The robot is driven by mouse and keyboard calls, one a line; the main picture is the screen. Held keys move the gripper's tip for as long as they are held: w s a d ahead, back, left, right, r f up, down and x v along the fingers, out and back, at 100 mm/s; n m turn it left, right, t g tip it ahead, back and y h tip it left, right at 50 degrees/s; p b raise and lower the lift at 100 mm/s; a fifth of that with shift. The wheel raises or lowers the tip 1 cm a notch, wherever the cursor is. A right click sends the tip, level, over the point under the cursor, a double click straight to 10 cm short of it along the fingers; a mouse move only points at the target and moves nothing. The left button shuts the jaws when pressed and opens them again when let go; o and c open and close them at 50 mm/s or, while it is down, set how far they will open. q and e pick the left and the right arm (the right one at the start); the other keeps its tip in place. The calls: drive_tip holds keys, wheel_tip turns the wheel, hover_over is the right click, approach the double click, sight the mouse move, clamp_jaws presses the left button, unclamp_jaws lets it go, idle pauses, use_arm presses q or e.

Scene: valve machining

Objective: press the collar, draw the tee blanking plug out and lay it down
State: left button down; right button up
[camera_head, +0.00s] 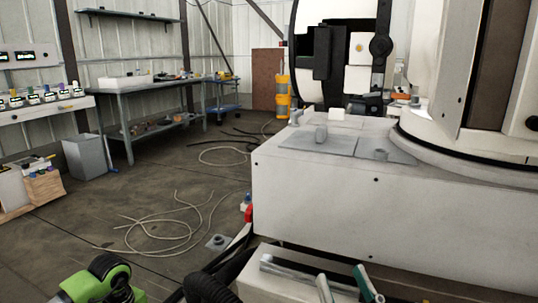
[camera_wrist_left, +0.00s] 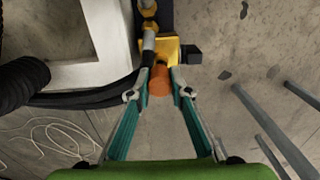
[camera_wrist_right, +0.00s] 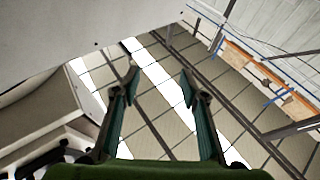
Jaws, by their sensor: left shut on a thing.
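The orange-brown blanking plug (camera_wrist_left: 158,82) shows in the left wrist view, at the near end of a yellow fitting (camera_wrist_left: 174,54). My left gripper (camera_wrist_left: 160,93) has its fingertips on both sides of the plug and is shut on it. A grey and brass pipe (camera_wrist_left: 149,30) runs away behind the fitting. The collar cannot be told apart clearly, and I cannot tell how deep the plug sits. My right gripper (camera_wrist_right: 159,82) is open and empty in the right wrist view; its green fingers also show at the bottom of the head view (camera_head: 346,286).
A white machine base (camera_head: 350,195) fills the right of the head view. A black corrugated hose (camera_wrist_left: 22,80) lies left of the fitting, and grey bars (camera_wrist_left: 275,130) stand to its right. Loose cables (camera_head: 165,230) lie on the floor. A workbench (camera_head: 130,88) stands at the back left.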

use_arm(q)
drive_tip(key=shift+r+p, duration=0.6)
drive_tip(key=shift+r, duration=0.3)
drive_tip(key=shift+r+p, duration=0.3)
drive_tip(key=shift+r, duration=0.2)
use_arm(e)
wheel_tip(320, 180, down, 10)
drive_tip(key=w+d+g+h, duration=0.1)
drive_tip(key=g+h, duration=0.1)
drive_tip(key=g, duration=0.3)
drive_tip(key=shift+f, duration=0.2)
